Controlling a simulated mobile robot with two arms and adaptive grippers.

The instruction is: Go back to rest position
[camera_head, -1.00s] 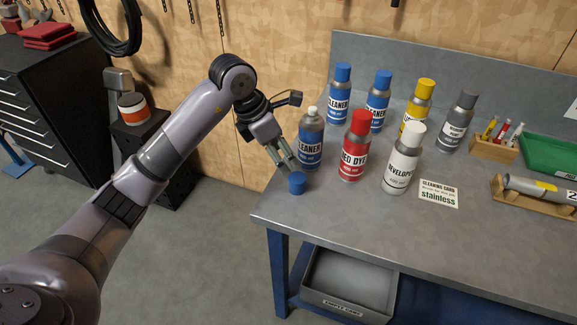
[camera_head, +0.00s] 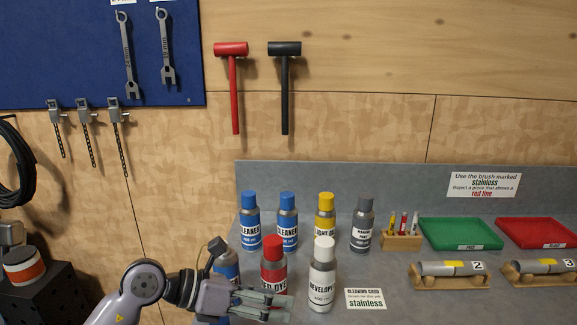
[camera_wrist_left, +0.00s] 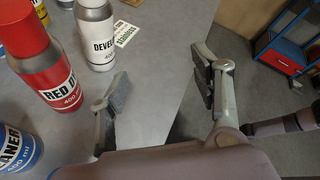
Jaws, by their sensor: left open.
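My left gripper (camera_head: 268,302) is at the near left of the workbench in the head view, in front of the red dye can (camera_head: 273,262). In the left wrist view its two fingers (camera_wrist_left: 160,92) are spread apart with nothing between them, over the bench edge. The red dye can also shows in the left wrist view (camera_wrist_left: 50,75), left of the fingers, apart from them. A blue cleaner can (camera_head: 228,265) is partly hidden behind my left wrist. The white developer can (camera_head: 321,275) stands upright right of the red one. My right gripper is not in view.
Two blue cleaner cans (camera_head: 250,222), a yellow-capped can (camera_head: 324,218) and a grey can (camera_head: 362,225) stand behind. A marker holder (camera_head: 400,242), a green tray (camera_head: 458,234), a red tray (camera_head: 540,234) and cradled cylinders lie to the right. Hammers hang on the wall.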

